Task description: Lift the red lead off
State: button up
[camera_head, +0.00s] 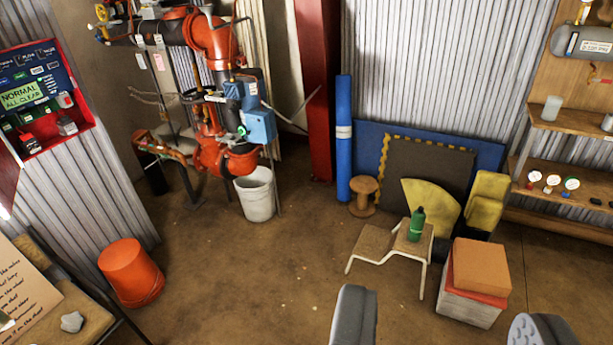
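A red open box (82,105) with a control panel is on the corrugated wall at the far left, well away from my gripper. Inside it are a red-and-white piece (65,100), a dark red piece (29,142) and a grey piece (67,125). They are too small to tell whether any is the red lead. A lit green sign (22,96) there reads "NORMAL ALL CLEAR".
Orange pipework (215,155) stands at the back left above a white bucket (256,195). An orange bucket (131,272) and a table (75,315) are at left. A step stool (375,243) and stacked boxes (474,280) are at right. The middle floor is clear.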

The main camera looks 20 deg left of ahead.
aim_at(28, 135)
jog(key=u, duration=0.45)
jog(key=i, duration=1.25)
jog(key=u, duration=1.25)
jog(key=i, duration=0.85)
jog(key=u, duration=0.4)
